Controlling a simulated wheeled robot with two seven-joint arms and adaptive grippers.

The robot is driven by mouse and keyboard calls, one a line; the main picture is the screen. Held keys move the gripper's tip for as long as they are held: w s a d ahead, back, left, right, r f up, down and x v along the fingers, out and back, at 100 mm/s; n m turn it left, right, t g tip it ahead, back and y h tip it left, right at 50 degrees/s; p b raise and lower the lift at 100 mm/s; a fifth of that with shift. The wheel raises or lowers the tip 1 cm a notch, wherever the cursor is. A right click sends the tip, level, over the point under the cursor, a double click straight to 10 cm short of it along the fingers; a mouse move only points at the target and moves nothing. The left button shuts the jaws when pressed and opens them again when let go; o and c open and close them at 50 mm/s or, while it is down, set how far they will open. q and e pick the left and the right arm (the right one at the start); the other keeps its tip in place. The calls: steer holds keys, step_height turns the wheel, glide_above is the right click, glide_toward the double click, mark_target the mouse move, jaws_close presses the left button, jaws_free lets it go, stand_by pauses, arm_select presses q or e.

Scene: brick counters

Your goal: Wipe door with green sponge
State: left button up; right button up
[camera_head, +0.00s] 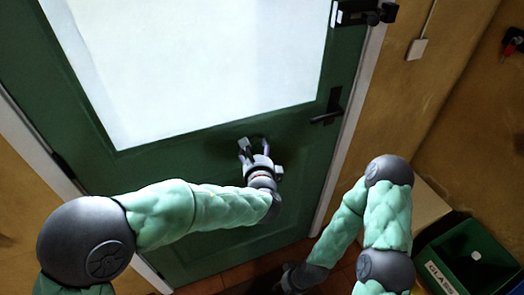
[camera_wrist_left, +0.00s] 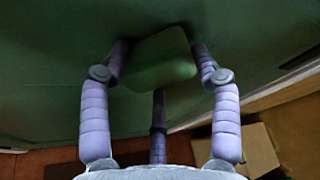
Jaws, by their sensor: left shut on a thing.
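The green door (camera_head: 215,165) has a large white pane in its upper part and a dark handle at its right side. My left gripper (camera_head: 252,146) is at the door, just below the pane's lower edge. In the left wrist view its fingers (camera_wrist_left: 157,65) are shut on the green sponge (camera_wrist_left: 158,60), with the door surface (camera_wrist_left: 50,60) close behind. Whether the sponge touches the door is hard to tell. In the head view the sponge hardly shows against the green door. My right arm hangs at the lower right, and its gripper (camera_head: 290,278) is dark and unclear.
The dark door handle (camera_head: 327,117) sticks out to the right of my left gripper. A black lock box (camera_head: 365,12) is at the top right.

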arm_select(q)
steer(key=shift+s+a, duration=0.65)
steer(key=shift+a, duration=1.35)
steer(key=shift+w+d+r, duration=0.2)
steer(key=shift+d+r, duration=0.1)
steer(key=shift+d, duration=0.3)
steer(key=shift+w+d+r, duration=0.2)
steer(key=shift+d+r, duration=0.05)
steer(key=shift+d, duration=0.4)
steer(key=shift+w+d+r, duration=0.2)
steer(key=shift+d+r, duration=0.1)
steer(key=shift+d, duration=0.3)
steer(key=shift+w+d, duration=0.5)
steer(key=shift+d, duration=1.1)
steer(key=shift+w+d, duration=0.55)
steer(key=shift+d, duration=1.05)
steer(key=shift+w+d, duration=0.5)
steer(key=shift+d, duration=1.1)
steer(key=shift+s, duration=0.1)
steer(key=shift+s+d+f, duration=0.1)
steer(key=shift+s+d, duration=0.2)
steer(key=shift+s, duration=0.65)
steer(key=shift+s+d+r, duration=0.1)
steer(key=shift+s+d, duration=0.2)
steer(key=shift+s, duration=0.6)
steer(key=shift+s+d+f, duration=0.1)
steer(key=shift+s+d, duration=0.2)
steer(key=shift+s, duration=0.65)
steer(key=shift+s, duration=0.1)
